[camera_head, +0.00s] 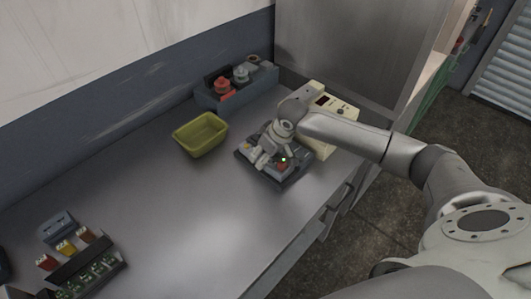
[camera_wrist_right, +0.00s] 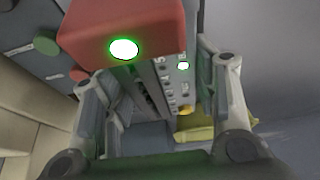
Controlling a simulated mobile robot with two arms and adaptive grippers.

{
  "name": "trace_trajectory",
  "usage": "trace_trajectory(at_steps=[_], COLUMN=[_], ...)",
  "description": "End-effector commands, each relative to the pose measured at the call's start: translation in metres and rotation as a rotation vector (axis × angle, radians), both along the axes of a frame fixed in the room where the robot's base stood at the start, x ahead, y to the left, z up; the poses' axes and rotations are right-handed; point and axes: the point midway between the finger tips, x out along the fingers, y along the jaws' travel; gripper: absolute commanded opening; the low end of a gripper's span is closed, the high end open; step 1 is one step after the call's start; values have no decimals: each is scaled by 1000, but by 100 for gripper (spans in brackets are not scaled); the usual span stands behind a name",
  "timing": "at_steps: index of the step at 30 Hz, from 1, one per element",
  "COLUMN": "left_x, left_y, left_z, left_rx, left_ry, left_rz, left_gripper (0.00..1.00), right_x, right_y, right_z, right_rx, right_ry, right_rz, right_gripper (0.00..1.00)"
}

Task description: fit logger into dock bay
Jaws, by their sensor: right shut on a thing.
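The dark grey dock (camera_head: 245,157) lies on the bench near its front right edge. My right gripper (camera_head: 265,160) reaches down over it and hides part of its top. My right gripper is shut on the logger, mostly hidden by the fingers. I cannot tell how deep the logger sits in a bay. My left gripper is not in view.
A yellow-green bin (camera_head: 201,135) stands left of the dock. Behind are a blue-grey caddy (camera_head: 237,93) with bottles and a cream box with a display (camera_head: 343,112). A rack with coloured parts (camera_head: 85,265) is at lower left. The bench middle is clear.

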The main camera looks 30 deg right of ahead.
Motion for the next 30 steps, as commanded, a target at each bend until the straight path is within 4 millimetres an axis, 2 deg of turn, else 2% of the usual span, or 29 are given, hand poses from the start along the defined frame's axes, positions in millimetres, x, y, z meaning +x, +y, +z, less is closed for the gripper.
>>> trace_trajectory(at_steps=[4, 5, 10, 22, 26, 30], left_x=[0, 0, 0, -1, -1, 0], left_y=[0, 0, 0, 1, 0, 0], left_z=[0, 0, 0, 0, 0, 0], left_rx=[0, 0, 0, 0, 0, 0], left_ry=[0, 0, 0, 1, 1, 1], left_rz=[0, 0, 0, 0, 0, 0], left_gripper=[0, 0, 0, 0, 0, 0], right_x=[-1, -1, -1, -2, -7, -18], right_y=[0, 0, 0, -4, -5, -7], right_z=[-2, -2, -3, 3, 19, 47], right_rx=[0, 0, -2, -6, -5, -5], right_ry=[2, 2, 3, 1, -1, -1], right_rz=[0, 0, 0, -5, -3, 0], right_gripper=[19, 56, 78, 78, 78, 78])
